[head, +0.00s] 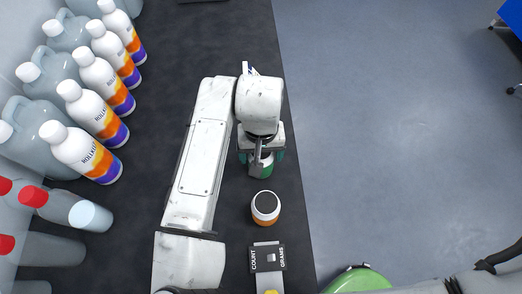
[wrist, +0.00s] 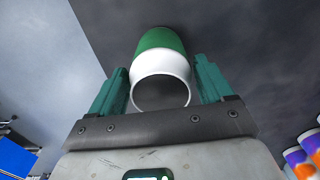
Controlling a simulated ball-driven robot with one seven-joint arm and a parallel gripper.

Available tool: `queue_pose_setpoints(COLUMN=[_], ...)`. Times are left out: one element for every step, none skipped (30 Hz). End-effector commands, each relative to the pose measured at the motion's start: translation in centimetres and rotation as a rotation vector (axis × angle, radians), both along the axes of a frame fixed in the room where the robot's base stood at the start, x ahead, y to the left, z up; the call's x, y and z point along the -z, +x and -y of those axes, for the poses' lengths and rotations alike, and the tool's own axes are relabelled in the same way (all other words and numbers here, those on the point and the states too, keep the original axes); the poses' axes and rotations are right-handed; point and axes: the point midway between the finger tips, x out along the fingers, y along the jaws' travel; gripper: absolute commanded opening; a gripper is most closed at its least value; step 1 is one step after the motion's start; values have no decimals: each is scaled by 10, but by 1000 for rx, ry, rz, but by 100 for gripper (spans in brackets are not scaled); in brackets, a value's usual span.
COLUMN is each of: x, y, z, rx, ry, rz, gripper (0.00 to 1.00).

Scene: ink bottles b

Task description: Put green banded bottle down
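The green banded bottle (wrist: 160,62) is between the two fingers of my gripper (wrist: 162,76) in the wrist view. Its white shoulder and dark round top face the camera, with the green band farther off. The arm hides much of the bottle. I cannot tell whether its base touches the counter (head: 285,190).
An orange banded jar (head: 265,207) with a dark lid stands near the gripper. A scale-like device labelled COUNT and GRAMS (head: 268,257) is beyond it. White bottles (head: 88,155), grey jugs (head: 30,140) and red-capped bottles (head: 68,208) line the left. The counter's right edge is close.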

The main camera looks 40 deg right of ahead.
Motion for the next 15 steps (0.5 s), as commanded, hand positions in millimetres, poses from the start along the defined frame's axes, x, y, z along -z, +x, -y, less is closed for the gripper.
queue_pose_setpoints(x=[0, 0, 0, 0, 0, 0, 0, -1, -1, -1, -1, -2, -3, -5, -9], y=[0, 0, 0, 0, 0, 0, 0, 0, 0, 0, 0, 0, 0, 0, 0], z=[0, 0, 0, 0, 0, 0, 0, 0, 0, 0, 0, 0, 0, 0, 0], rx=[0, 0, 0, 0, 0, 0, 0, 0, 0, 0, 0, 0, 0, 0, 0], ry=[0, 0, 0, 0, 0, 0, 0, -1, -1, -1, -1, -1, -1, -1, -1], rz=[0, 0, 0, 0, 0, 0, 0, 1, 1, 1, 1, 1, 2, 2, 2], gripper=[86, 88, 92, 95, 95, 95, 95, 95, 95, 95, 95, 95, 95, 95, 95])
